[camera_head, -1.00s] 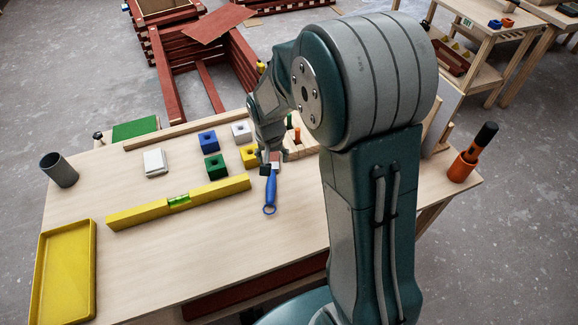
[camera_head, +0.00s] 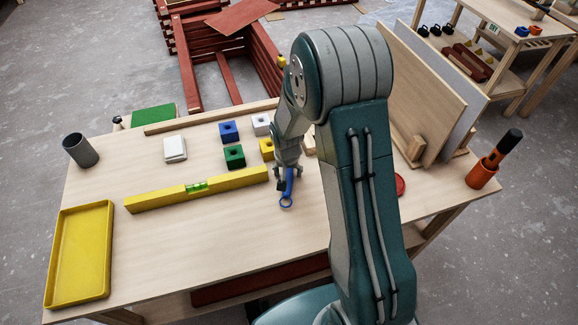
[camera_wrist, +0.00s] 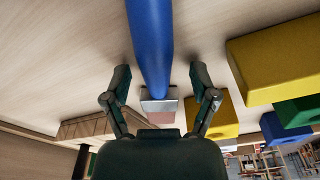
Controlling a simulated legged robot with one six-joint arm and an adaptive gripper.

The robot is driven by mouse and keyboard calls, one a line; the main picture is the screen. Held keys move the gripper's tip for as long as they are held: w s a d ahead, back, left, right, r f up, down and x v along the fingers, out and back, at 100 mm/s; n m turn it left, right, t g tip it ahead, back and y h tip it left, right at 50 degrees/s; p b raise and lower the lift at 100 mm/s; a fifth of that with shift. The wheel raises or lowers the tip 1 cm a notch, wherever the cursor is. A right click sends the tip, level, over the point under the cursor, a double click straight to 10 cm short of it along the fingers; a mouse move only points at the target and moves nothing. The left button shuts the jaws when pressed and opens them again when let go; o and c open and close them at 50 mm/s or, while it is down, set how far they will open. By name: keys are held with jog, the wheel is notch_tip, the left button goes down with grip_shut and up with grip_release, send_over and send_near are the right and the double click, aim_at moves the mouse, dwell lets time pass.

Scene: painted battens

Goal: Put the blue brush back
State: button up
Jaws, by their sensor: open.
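The blue brush (camera_head: 289,183) lies on the wooden bench, its ring end toward the bench's front edge. In the wrist view its blue handle (camera_wrist: 150,35) runs between my fingers, and its metal ferrule and reddish head (camera_wrist: 160,106) show beyond them. My gripper (camera_head: 287,174) is over the brush, pointing down, and hides part of it in the head view. In the wrist view my gripper (camera_wrist: 160,75) is open, with one finger on each side of the handle and a gap to both.
A yellow level (camera_head: 160,198) and coloured blocks (camera_head: 234,157) lie close on the left. A grey cup (camera_head: 82,151) and yellow tray (camera_head: 108,265) are farther left. An orange cup (camera_head: 480,175) holding a black-handled tool stands at the right edge. The front middle is clear.

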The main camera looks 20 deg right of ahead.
jog(key=shift+a, duration=0.1)
jog(key=shift+c, duration=1)
jog(key=shift+d, duration=0.35)
grip_shut()
jog(key=shift+a, duration=0.15)
